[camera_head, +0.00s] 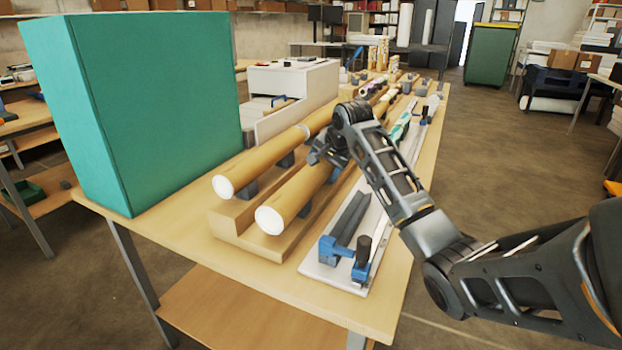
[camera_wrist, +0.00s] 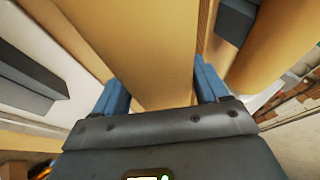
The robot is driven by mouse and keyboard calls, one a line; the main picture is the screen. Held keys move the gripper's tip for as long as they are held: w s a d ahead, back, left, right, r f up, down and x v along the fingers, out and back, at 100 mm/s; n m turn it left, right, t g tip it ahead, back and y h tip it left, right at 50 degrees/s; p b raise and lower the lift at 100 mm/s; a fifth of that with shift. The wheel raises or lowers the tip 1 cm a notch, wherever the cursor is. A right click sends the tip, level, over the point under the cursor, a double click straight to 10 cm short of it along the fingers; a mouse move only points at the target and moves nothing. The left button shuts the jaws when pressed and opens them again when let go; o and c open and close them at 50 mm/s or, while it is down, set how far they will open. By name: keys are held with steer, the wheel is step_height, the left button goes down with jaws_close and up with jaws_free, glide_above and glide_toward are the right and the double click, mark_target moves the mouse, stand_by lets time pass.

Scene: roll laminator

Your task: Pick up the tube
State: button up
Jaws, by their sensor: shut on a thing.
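Two long tan cardboard tubes with white end caps lie side by side at an angle on the workbench. The nearer tube (camera_head: 297,196) runs under my gripper (camera_head: 322,152), and the farther tube (camera_head: 262,160) lies to its left. In the wrist view, the two blue fingers of my gripper (camera_wrist: 162,88) stand on either side of a tan tube (camera_wrist: 145,45) and are shut on it. It appears to be the nearer tube. A second tan tube (camera_wrist: 268,45) shows at the right there. My wrist hides part of the nearer tube in the head view.
The tubes lie over dark supports on a stepped wooden base (camera_head: 235,226). A large green box (camera_head: 135,105) stands at the left. A white tray (camera_head: 325,258) with a dark rail and blue clamps lies to the right. Several smaller items crowd the bench's far end.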

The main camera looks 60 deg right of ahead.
steer(key=c, duration=0.6)
steer(key=shift+o, duration=0.2)
